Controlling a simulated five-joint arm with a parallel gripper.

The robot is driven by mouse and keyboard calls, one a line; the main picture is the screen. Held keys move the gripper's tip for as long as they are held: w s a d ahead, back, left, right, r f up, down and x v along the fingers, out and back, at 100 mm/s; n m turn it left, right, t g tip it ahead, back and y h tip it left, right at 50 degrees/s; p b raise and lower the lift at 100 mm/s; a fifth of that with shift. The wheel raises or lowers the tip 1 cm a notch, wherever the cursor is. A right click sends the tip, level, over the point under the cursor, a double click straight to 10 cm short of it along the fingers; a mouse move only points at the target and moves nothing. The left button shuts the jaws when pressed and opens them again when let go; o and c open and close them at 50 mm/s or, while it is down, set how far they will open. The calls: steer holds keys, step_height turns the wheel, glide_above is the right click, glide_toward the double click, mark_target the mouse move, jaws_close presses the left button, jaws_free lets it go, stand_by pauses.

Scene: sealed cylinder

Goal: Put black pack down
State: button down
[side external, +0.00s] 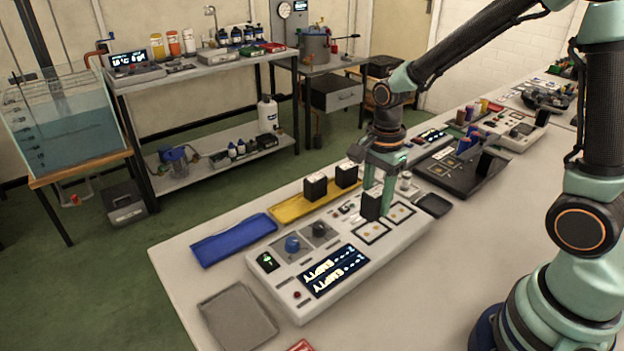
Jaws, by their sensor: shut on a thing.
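A black pack (371,205) is held upright between the fingers of my gripper (378,200), over the right part of the white console. The white console (395,245) has two dark displays reading "EMPTY" at its front left, a blue knob, and square marked pads at its right. I cannot tell whether the pack's bottom touches the console. Two more black packs stand on the yellow tray (290,211) behind the console, one at the left (315,187) and one at the right (346,175).
A blue tray (232,240) lies left of the yellow one, and a grey tray (238,318) lies at the front left. A small black tray (434,205) sits right of the console. A black device (462,165) stands further right.

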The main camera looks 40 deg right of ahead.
mark_target(374, 215)
steer(key=shift+f, duration=2.1)
steer(key=shift+f, duration=0.3)
steer(key=shift+c, duration=2)
jaws_free()
steer(key=shift+r, duration=0.1)
